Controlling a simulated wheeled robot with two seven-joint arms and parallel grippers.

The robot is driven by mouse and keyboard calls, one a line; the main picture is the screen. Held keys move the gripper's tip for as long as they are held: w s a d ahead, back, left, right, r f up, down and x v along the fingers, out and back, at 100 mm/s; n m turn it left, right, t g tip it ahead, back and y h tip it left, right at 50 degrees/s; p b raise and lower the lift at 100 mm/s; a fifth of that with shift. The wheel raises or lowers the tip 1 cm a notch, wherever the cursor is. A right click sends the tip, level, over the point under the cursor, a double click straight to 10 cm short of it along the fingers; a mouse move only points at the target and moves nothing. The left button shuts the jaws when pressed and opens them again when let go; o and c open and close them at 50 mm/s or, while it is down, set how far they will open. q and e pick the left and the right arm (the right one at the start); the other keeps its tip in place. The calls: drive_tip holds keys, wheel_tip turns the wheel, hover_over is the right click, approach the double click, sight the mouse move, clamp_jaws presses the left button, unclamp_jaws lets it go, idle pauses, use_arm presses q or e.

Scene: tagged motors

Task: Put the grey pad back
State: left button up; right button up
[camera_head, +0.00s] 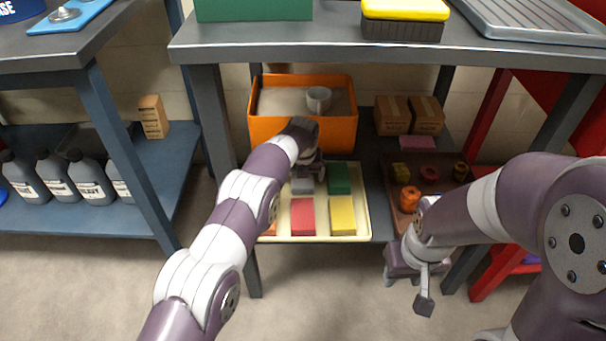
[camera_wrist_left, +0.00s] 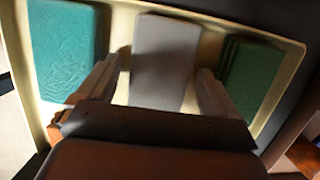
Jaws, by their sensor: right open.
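The grey pad (camera_head: 302,187) is at the cream tray (camera_head: 363,228) on the lower shelf, in the row with the green pad (camera_head: 338,178). In the left wrist view the grey pad (camera_wrist_left: 165,62) lies between a teal pad (camera_wrist_left: 66,48) and a green pad (camera_wrist_left: 249,78). My left gripper (camera_wrist_left: 162,85) is open, with one finger on each side of the grey pad and a narrow gap showing. In the head view its arm hides part of the tray. My right gripper (camera_head: 407,290) is open and empty, in front of the shelf at right.
A red pad (camera_head: 301,217) and a yellow pad (camera_head: 342,215) lie in the tray's front row. An orange bin (camera_head: 270,131) with a grey cup (camera_head: 318,98) stands behind. A brown tray (camera_head: 398,222) with small parts is at right. The upper tabletop (camera_head: 330,46) overhangs the shelf.

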sight(303, 184)
use_arm(q)
drive_tip(key=p+v, duration=0.5)
drive_tip(key=v, duration=0.7)
drive_tip(key=shift+r+p, duration=0.2)
drive_tip(key=shift+p, duration=0.15)
